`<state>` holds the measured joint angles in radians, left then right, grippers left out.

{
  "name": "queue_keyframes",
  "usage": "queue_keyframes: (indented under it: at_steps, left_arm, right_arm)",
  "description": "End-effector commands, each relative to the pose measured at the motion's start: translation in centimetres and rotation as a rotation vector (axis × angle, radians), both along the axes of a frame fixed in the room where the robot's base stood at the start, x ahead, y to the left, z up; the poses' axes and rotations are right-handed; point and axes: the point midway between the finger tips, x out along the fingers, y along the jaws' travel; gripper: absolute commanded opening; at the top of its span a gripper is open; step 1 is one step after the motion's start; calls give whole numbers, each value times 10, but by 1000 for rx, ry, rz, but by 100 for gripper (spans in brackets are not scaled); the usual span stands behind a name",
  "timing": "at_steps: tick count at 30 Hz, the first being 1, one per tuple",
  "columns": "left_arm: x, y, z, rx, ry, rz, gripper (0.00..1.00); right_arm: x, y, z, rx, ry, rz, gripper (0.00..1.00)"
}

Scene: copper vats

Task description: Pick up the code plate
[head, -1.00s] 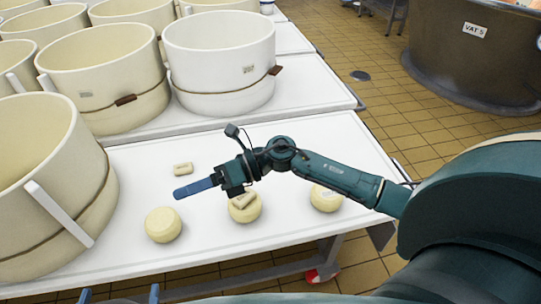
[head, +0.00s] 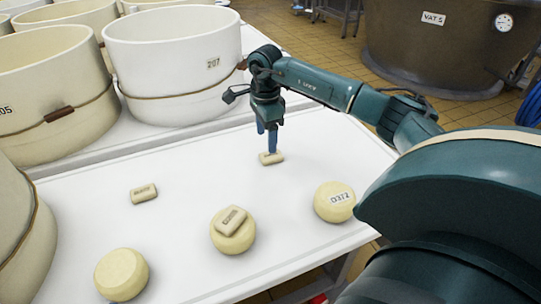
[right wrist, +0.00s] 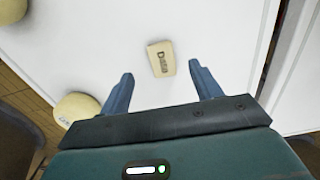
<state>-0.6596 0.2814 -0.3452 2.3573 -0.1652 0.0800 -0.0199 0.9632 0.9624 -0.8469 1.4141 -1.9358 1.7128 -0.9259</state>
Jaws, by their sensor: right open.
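A small cream code plate (head: 266,160) with dark lettering lies flat on the white table, right under my right gripper (head: 269,149). In the right wrist view the plate (right wrist: 161,56) lies ahead of and between the two blue fingers of the open right gripper (right wrist: 160,72), and I see no finger touching it. The gripper points down and is empty. A second code plate (head: 144,193) lies on the table to the left. A third code plate (head: 231,217) rests tilted on the middle cheese. My left gripper is out of view.
Three round cheeses stand along the near side: left (head: 121,274), middle (head: 231,241) and right (head: 330,200), the last labelled 0372. White and cream tubs (head: 170,75) stand at the back left. A vat (head: 420,65) stands beyond the table. Bare table (head: 190,160) surrounds the plates.

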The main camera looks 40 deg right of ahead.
Motion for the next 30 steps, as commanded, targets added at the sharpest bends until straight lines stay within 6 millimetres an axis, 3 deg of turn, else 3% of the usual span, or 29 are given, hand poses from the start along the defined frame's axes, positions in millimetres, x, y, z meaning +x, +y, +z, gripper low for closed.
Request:
queue_keyframes:
  at_steps: [8,17,24,30]
  left_arm:
    - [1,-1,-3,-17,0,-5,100]
    - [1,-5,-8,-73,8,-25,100]
    - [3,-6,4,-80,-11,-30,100]
    - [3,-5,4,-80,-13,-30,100]
  right_arm:
    - [0,-1,-20,1,0,0,64]
    - [-1,-5,-61,2,-1,0,64]
    - [-1,-5,-62,1,-3,0,64]
    - [-1,-5,-62,2,-2,0,48]
